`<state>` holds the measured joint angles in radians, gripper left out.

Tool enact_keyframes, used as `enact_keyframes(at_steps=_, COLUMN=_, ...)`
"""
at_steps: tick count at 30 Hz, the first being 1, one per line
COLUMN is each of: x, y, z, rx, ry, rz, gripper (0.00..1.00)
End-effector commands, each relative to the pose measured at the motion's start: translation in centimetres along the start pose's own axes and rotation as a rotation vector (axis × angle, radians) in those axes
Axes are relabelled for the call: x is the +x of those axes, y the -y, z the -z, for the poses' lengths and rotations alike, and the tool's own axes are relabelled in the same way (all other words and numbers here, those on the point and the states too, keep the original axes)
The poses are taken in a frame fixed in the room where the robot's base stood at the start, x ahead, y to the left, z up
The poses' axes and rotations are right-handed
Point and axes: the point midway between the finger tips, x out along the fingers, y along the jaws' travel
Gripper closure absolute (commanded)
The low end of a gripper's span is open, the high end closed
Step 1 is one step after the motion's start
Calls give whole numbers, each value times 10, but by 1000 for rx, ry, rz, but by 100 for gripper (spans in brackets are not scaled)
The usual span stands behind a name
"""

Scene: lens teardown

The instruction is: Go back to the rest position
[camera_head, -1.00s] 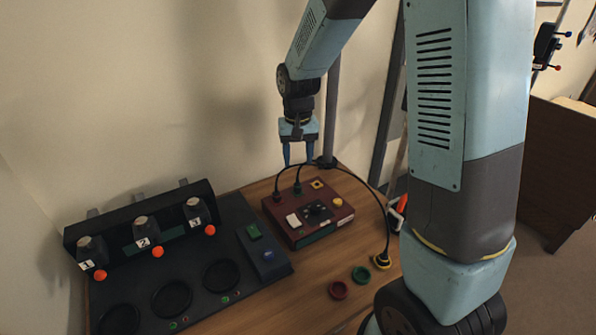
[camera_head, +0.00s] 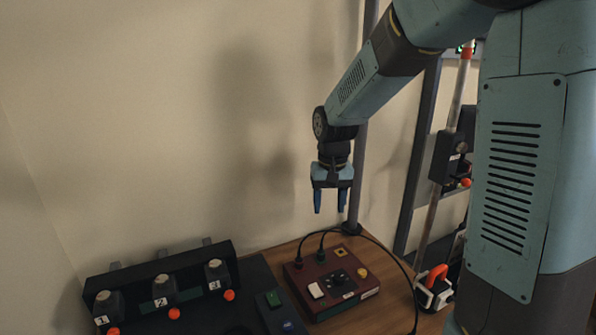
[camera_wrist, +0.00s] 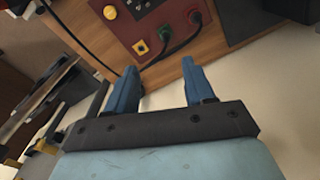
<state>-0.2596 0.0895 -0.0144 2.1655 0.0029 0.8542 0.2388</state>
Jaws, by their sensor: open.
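My gripper (camera_head: 330,200) hangs in the air above the back of the wooden table, with its two blue fingers pointing down. The fingers are apart and nothing is between them. In the wrist view my gripper (camera_wrist: 160,85) also shows spread, empty fingers. The dark red control box (camera_head: 331,283) stands on the table below it, with a clear gap between. The box also shows in the wrist view (camera_wrist: 140,25), beyond the fingertips.
A black station with parts numbered 1, 2 and 3 (camera_head: 165,290) stands at the left. A grey upright post (camera_head: 360,150) rises close to my gripper's right. A cable (camera_head: 385,250) runs from the box to the right. The wall is behind.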

Motion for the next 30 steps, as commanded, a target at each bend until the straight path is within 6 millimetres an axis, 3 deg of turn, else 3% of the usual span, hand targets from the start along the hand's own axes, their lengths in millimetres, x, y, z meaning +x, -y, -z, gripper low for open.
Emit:
enact_keyframes(at_steps=6, x=-48, y=-29, z=-32, rx=5, ry=-88, rz=18, gripper=47)
enact_keyframes(at_steps=15, x=-97, y=-63, z=-85, rx=5, ry=-207, rz=27, gripper=47)
enact_keyframes(at_steps=24, x=-128, y=-90, z=-145, rx=5, ry=-326, rz=19, gripper=47)
enact_keyframes(at_steps=30, x=-139, y=-102, z=-184, rx=5, ry=-401, rz=6, gripper=47)
